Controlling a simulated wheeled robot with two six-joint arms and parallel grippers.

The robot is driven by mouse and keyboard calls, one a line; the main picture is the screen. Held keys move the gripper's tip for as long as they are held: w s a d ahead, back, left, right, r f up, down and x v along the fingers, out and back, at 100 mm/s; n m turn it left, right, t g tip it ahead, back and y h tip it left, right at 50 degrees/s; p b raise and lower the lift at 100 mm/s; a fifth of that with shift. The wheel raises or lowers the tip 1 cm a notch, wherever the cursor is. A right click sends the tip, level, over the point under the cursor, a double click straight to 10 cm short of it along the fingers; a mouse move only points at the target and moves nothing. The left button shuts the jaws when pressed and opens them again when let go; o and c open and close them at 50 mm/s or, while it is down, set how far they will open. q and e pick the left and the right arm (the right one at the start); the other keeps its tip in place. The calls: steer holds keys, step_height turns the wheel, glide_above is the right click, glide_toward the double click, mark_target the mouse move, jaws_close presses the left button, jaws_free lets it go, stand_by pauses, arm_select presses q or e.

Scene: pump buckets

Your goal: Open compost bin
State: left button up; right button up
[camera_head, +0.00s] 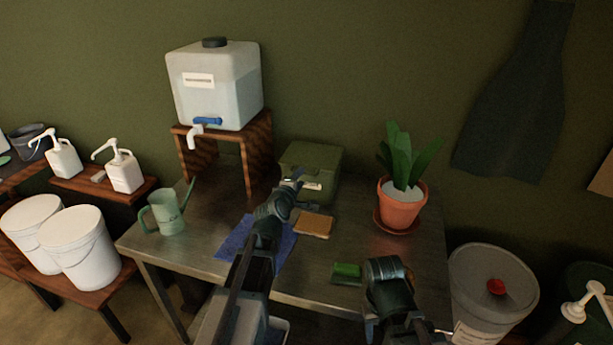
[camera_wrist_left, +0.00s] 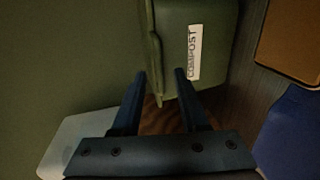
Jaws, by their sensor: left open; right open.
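The compost bin (camera_head: 312,163) is a green box at the back of the metal table, with its lid down. In the left wrist view the bin (camera_wrist_left: 207,75) fills the top middle, with a white COMPOST label on its front. My left gripper (camera_head: 298,180) is at the bin's front left edge in the head view. In the left wrist view its fingers (camera_wrist_left: 160,85) are apart and empty, with one tip overlapping the bin near its lid seam; contact is unclear. My right gripper (camera_head: 374,323) is low at the table's front right; its fingers are hard to make out.
A brown sponge (camera_head: 313,226) and a blue cloth (camera_head: 232,243) lie before the bin. A water tank (camera_head: 215,85) on a wooden stand is left. A potted plant (camera_head: 401,208) stands right, and a green scrubber (camera_head: 346,270) lies beside my right arm.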

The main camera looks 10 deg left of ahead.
arm_select(q)
steer(key=x, duration=0.4)
steer(key=shift+w+b, duration=0.2)
steer(key=shift+b, duration=0.1)
jaws_close()
stand_by(1.1)
